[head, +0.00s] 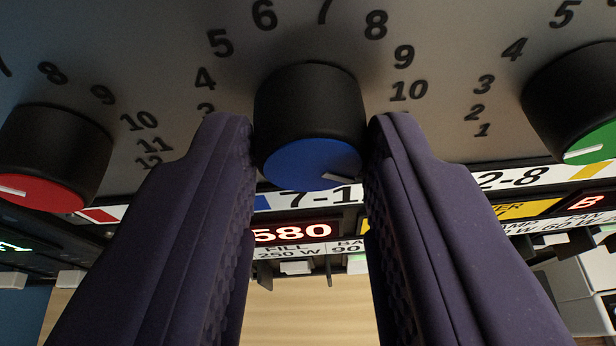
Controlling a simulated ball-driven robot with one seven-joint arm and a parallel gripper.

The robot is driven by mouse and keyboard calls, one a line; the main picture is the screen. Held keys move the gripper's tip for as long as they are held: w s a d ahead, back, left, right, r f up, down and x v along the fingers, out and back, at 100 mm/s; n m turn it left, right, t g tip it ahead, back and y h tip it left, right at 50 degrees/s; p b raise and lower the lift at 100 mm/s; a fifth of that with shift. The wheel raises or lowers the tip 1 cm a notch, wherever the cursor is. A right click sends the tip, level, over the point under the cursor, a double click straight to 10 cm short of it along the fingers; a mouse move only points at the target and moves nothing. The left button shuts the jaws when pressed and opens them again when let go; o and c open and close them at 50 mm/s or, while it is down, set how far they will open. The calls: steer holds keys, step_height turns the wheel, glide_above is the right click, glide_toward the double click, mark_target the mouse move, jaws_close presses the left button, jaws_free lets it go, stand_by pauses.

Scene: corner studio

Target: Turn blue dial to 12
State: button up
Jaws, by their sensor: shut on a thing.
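The blue dial (306,162) is a black knob with a blue face, at the top middle of the head view. A white pointer mark on its face points to the right and slightly down. Numbers such as 5, 6, 7, 8, 9 and 10 are printed around it on the grey panel (335,45). My gripper (309,150) is shut on the blue dial, with one dark purple finger on each side of the knob. The fingers hide the lower numbers of its scale, so I cannot see the 12.
A red dial (40,185) stands to the left and a green dial (590,145) to the right, each close to a finger. Below the panel are label strips, a red display reading 580 (292,232) and small switches. A pale wooden surface (310,310) shows beneath.

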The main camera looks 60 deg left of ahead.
steer(key=shift+w+r+m+g+y+p, duration=0.15)
steer(key=shift+m+g+y+p, duration=0.15)
steer(key=shift+m+p, duration=0.55)
steer(key=shift+p, duration=0.6)
steer(key=shift+f, duration=0.2)
steer(key=o, duration=1)
steer(key=shift+o, duration=0.2)
steer(key=shift+d, duration=0.1)
steer(key=v, duration=0.7)
steer(key=shift+s+d+p, duration=0.2)
steer(key=shift+d+p, duration=0.05)
steer(key=shift+p, duration=0.1)
steer(key=shift+r, duration=0.1)
